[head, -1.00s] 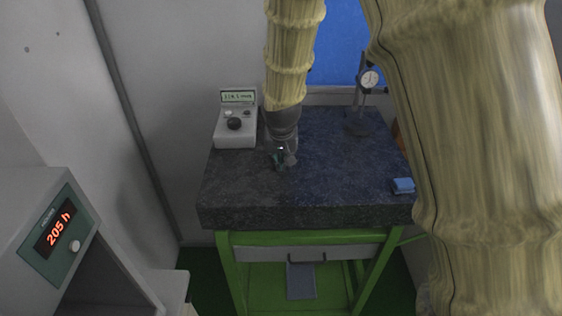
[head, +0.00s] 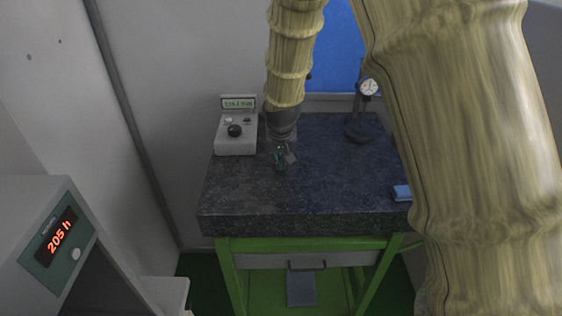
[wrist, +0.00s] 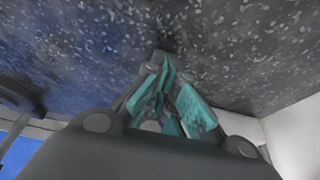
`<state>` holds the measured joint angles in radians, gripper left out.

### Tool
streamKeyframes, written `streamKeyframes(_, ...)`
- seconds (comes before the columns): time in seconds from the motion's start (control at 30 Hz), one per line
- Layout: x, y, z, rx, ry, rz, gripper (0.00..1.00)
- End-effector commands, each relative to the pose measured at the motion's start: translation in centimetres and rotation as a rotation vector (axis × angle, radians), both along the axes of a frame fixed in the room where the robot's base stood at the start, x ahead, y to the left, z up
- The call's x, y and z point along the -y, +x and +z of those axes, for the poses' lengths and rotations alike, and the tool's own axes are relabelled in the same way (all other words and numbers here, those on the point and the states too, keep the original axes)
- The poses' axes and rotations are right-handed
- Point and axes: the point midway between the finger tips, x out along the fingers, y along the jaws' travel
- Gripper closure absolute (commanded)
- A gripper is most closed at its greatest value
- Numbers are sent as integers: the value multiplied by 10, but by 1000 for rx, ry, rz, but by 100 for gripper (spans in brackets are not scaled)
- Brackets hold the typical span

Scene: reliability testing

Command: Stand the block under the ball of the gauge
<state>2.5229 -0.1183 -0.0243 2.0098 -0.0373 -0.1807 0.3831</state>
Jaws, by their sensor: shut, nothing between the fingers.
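The dial gauge (head: 368,87) stands on its dark stand at the back right of the granite plate (head: 255,200). Its ball tip is too small to make out. A small blue block-like thing (head: 401,192) lies near the plate's right front edge, partly hidden by my arm; I cannot tell for sure that it is the block. My gripper (head: 282,160) points down over the left middle of the plate, left of the gauge and away from the blue thing. In the wrist view, its teal fingers (wrist: 168,90) are shut and empty, with bare granite beyond them.
A white box with a display and a dark knob (head: 235,132) stands at the plate's back left, close to my gripper. A grey cabinet reading 205 h (head: 55,230) is at the left. The plate's middle and front are clear. A green frame (head: 300,245) carries the plate.

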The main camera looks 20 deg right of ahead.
Motion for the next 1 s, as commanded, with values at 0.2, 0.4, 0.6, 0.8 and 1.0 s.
streamKeyframes(0.2, 2, 7, 0, -1, 0, 0, 100)
streamKeyframes(0.4, 4, 13, 0, -1, 0, 1, 100)
streamKeyframes(0.6, 6, 20, 0, 0, 0, 1, 100)
streamKeyframes(0.8, 8, 26, 0, 0, 0, 0, 100)
streamKeyframes(1.0, 7, 24, 5, 0, 0, 1, 100)
